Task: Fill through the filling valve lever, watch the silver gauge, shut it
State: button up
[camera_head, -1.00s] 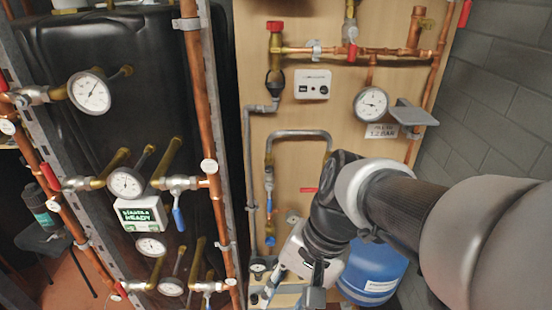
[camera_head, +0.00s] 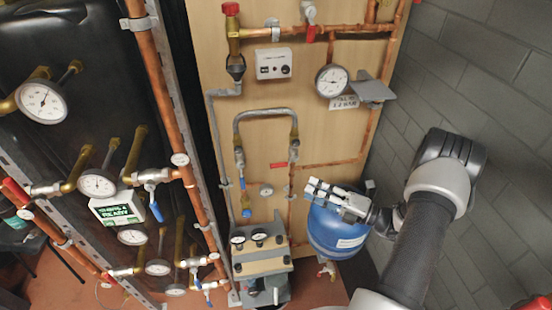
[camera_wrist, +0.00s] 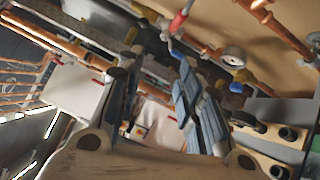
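The silver-rimmed gauge (camera_head: 332,80) is on the wooden panel above a "1.2 BAR" label; its needle is too small to read surely. I cannot tell which is the filling lever. My gripper (camera_head: 312,188) is in front of the blue tank, pointing left, apart from both levers. In the wrist view its fingers (camera_wrist: 160,95) are spread and empty, with a red lever (camera_wrist: 181,20) beyond them.
The blue tank (camera_head: 335,228) stands close below my gripper. A grey shelf bracket (camera_head: 372,90) juts out beside the silver gauge. A grey unit (camera_head: 262,272) stands at the panel's foot. Copper pipes, other gauges and a rack fill the left; a block wall (camera_head: 480,75) closes the right.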

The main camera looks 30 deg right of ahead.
aim_at(276, 166)
jog(key=w+a+m, duration=0.1)
jog(key=w+a, duration=0.1)
jog(key=w, duration=0.2)
jog(key=w+a+m+t+h, duration=0.1)
jog(key=w, duration=0.4)
jog(key=w+a+m+t+b, duration=0.1)
jog(key=w+a, duration=0.1)
jog(key=w, duration=0.3)
jog(key=shift+w+a+r+h, duration=0.15)
jog(key=shift+a+r+h, duration=0.05)
jog(key=shift+a+h, duration=0.2)
grip_shut()
dwell(0.4)
